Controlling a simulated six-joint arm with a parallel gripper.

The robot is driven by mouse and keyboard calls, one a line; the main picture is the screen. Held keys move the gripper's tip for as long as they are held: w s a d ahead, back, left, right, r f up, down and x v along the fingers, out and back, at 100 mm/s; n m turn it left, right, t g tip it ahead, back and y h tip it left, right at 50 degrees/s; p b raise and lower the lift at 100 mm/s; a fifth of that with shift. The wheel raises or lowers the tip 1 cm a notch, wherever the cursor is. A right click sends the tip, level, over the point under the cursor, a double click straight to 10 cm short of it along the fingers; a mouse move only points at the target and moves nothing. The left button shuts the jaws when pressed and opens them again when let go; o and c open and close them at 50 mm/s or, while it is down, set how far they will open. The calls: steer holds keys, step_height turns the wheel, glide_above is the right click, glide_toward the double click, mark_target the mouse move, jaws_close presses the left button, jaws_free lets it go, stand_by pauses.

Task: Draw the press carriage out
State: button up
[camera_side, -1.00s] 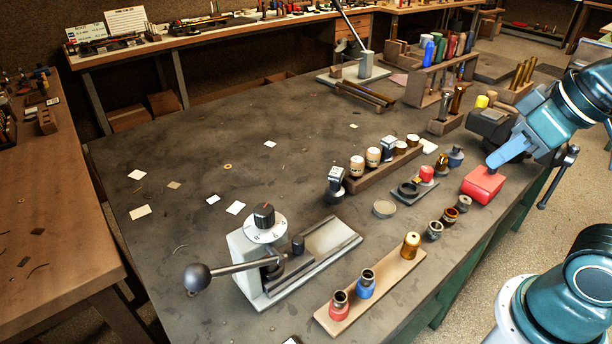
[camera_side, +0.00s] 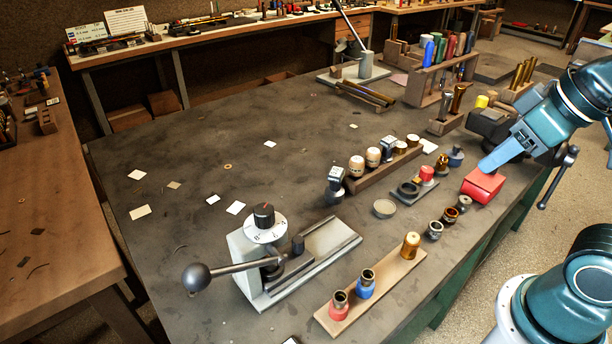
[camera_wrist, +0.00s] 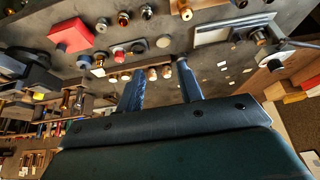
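The press (camera_side: 250,262) is a pale grey upright body with a numbered dial (camera_side: 264,222) on top and a ball-ended lever (camera_side: 197,277) at its left. A dark block with a short post (camera_side: 298,245), apparently the carriage, sits close to the body at the near end of a pale railed bed (camera_side: 330,240). In the wrist view the press bed (camera_wrist: 232,30) is at the upper right. My gripper (camera_side: 490,163) is far to the right of the press, appearing over the red box. In the wrist view my gripper (camera_wrist: 162,85) has its two fingers apart with nothing between them.
The red box (camera_side: 482,186) is at the bench's right edge. A wooden strip (camera_side: 372,292) with several fittings lies right of the press. A rack of pale-topped pieces (camera_side: 385,168) and a dark fixture with a red cap (camera_side: 426,174) stand between. The bench's left side is mostly clear.

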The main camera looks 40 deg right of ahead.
steer(key=w+a+n+g+y, duration=0.15)
steer(key=w+a+n, duration=0.25)
steer(key=w+a, duration=0.4)
steer(key=n+y, duration=0.2)
steer(key=n, duration=0.3)
glide_above(299, 239)
steer(key=s+d, duration=0.4)
step_height(299, 239, down, 4)
steer(key=shift+f+g, duration=0.25)
steer(key=shift+g, duration=0.2)
steer(key=shift+a+f, duration=0.1)
steer(key=shift+d+x, duration=0.2)
steer(key=shift+x, duration=6.55)
jaws_close()
